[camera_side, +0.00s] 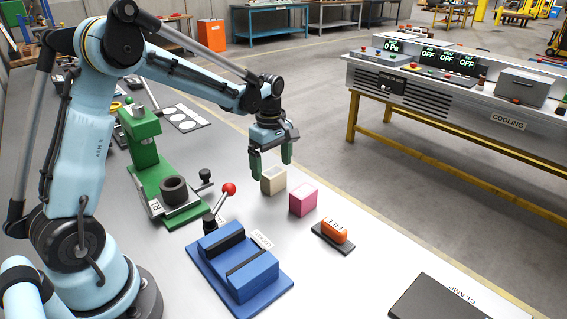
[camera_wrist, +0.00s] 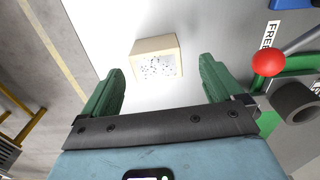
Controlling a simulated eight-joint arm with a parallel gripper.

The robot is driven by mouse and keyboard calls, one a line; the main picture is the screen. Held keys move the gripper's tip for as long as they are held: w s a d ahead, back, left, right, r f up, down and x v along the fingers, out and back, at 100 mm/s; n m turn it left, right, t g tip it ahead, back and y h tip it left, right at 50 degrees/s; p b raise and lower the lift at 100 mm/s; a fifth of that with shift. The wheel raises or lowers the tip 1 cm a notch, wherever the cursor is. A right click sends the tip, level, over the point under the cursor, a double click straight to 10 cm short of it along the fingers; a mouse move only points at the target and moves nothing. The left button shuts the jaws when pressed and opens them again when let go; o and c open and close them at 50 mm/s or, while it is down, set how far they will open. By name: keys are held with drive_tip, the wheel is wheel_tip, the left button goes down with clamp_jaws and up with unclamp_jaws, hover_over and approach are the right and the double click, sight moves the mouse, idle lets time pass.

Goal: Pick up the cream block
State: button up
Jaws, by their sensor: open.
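The cream block (camera_side: 274,180) stands on the light grey table, behind the pink block in the side view. In the wrist view the cream block (camera_wrist: 156,62) shows its pale, dark-speckled face, ahead of my fingers and between their lines. My gripper (camera_side: 271,170) has two green fingers pointing down, just above and beside the cream block in the side view. In the wrist view my gripper (camera_wrist: 163,82) is open with nothing between its fingers. I cannot tell from the side view whether a finger touches the block.
A pink block (camera_side: 303,199) and an orange piece on a dark base (camera_side: 334,232) stand nearby. The table's edge runs close behind the blocks.

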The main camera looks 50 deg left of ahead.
sight(273, 171)
drive_tip(key=shift+w+f, duration=0.2)
drive_tip(key=shift+f, duration=2.45)
drive_tip(key=shift+c, duration=0.2)
drive_tip(key=c, duration=1.2)
drive_tip(key=shift+c, duration=0.4)
drive_tip(key=shift+r, duration=0.15)
